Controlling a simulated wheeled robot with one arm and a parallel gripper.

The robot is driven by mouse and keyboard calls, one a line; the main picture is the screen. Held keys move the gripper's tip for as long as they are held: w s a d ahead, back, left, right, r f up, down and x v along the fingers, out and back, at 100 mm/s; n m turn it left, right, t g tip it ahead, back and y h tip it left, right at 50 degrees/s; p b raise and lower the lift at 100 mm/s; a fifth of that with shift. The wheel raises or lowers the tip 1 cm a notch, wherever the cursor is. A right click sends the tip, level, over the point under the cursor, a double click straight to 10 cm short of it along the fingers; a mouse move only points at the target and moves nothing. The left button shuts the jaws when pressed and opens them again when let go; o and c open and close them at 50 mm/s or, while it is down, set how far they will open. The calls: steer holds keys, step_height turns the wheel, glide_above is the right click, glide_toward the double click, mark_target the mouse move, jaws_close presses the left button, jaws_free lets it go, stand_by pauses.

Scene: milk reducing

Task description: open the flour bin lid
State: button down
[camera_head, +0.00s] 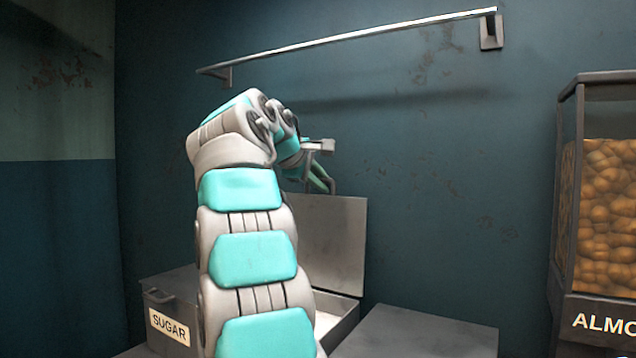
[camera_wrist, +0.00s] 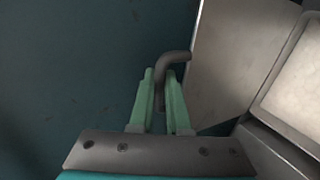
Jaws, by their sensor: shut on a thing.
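The flour bin's lid (camera_head: 335,238) stands raised, close to upright, near the back wall. Below it the bin (camera_head: 345,312) is open, with white contents (camera_head: 328,322) showing. The bin's label is hidden behind my arm. My gripper (camera_head: 318,182) is at the lid's top edge, shut on the lid handle (camera_head: 332,184). In the wrist view, the green fingers of my gripper (camera_wrist: 160,80) close around the bent grey handle (camera_wrist: 176,57). The lid (camera_wrist: 232,55) lies to the right of the fingers, and the white contents (camera_wrist: 295,85) show farther right.
A bin labelled SUGAR (camera_head: 169,327) stands at the left. A flat grey closed top (camera_head: 430,330) lies at the right. A clear almond dispenser (camera_head: 600,210) stands at the far right. A metal rail (camera_head: 350,40) crosses the wall above my arm.

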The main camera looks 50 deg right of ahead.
steer(key=shift+w+f, duration=0.1)
steer(key=c, duration=0.9)
jaws_free()
steer(key=shift+v, duration=3.9)
